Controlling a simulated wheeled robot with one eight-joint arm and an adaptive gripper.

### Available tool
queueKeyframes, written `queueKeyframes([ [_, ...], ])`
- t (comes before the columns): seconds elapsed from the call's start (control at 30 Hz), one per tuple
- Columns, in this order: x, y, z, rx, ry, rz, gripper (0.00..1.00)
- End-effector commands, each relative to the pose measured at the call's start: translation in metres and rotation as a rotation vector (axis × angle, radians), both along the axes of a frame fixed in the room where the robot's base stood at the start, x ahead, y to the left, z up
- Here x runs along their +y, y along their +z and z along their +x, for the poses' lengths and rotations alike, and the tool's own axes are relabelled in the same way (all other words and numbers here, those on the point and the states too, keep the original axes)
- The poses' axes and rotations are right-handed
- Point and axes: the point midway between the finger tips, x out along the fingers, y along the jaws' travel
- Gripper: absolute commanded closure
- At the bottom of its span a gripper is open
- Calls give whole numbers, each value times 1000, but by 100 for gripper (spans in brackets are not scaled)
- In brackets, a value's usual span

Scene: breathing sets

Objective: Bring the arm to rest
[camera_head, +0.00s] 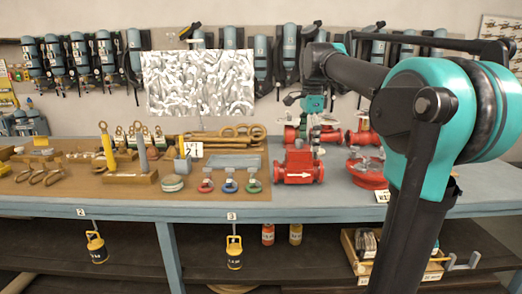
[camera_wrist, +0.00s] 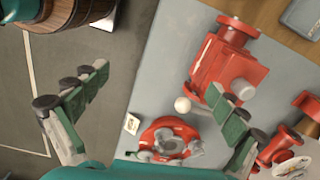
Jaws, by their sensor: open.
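My arm reaches in from the right side of the head view, over the workbench (camera_head: 330,205). My gripper (camera_wrist: 158,82) shows in the wrist view with its two green-padded fingers spread wide. Nothing is held between them. In the head view the gripper end is small and partly merges with the red parts behind it. In the wrist view a red valve body (camera_wrist: 222,68) and a round red flanged part (camera_wrist: 168,140) lie below, between and beside the fingers. Both also show on the bench in the head view, as the valve body (camera_head: 298,167) and the flanged part (camera_head: 367,170).
Brown mats with tools (camera_head: 90,193) cover the bench's left. Breathing sets (camera_head: 80,55) hang on the back wall beside a crumpled silver sheet (camera_head: 198,82). Yellow lamps (camera_head: 234,252) hang below the bench edge. A wooden barrel (camera_wrist: 68,12) stands on the floor.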

Motion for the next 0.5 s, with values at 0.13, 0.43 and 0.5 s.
queueKeyframes([
  [0.13,-3,-25,-5,-21,89,-2,3],
  [0.43,-13,-106,-29,-94,392,-25,3],
  [0.5,-16,-137,-43,-120,504,-39,3],
])
